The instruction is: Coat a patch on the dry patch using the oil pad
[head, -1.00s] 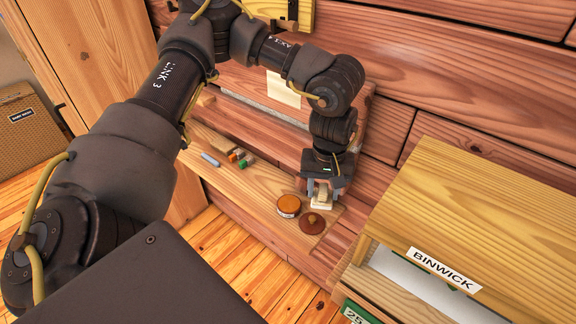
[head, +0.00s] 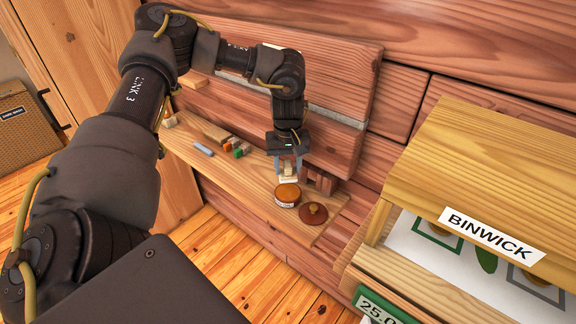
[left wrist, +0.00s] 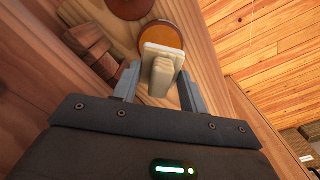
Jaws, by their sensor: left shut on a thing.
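My left gripper (head: 287,165) is shut on the oil pad (head: 288,179), a cream block with a pale flat face. In the left wrist view the oil pad (left wrist: 162,68) sits between the fingers, overlapping the open orange tin (left wrist: 160,36). The tin (head: 287,195) stands on the shelf, just below the pad in the head view; I cannot tell whether they touch. The dry patch cannot be made out now; my left arm covers part of the upper wooden panel (head: 335,80). My right gripper is out of view.
On the narrow shelf (head: 240,178) lie a brown knobbed lid (head: 313,214), a bluish stick (head: 203,150), small coloured blocks (head: 238,149) and reddish wooden blocks (head: 320,180) beside the gripper. A wooden cabinet marked BINWICK (head: 480,150) stands at right.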

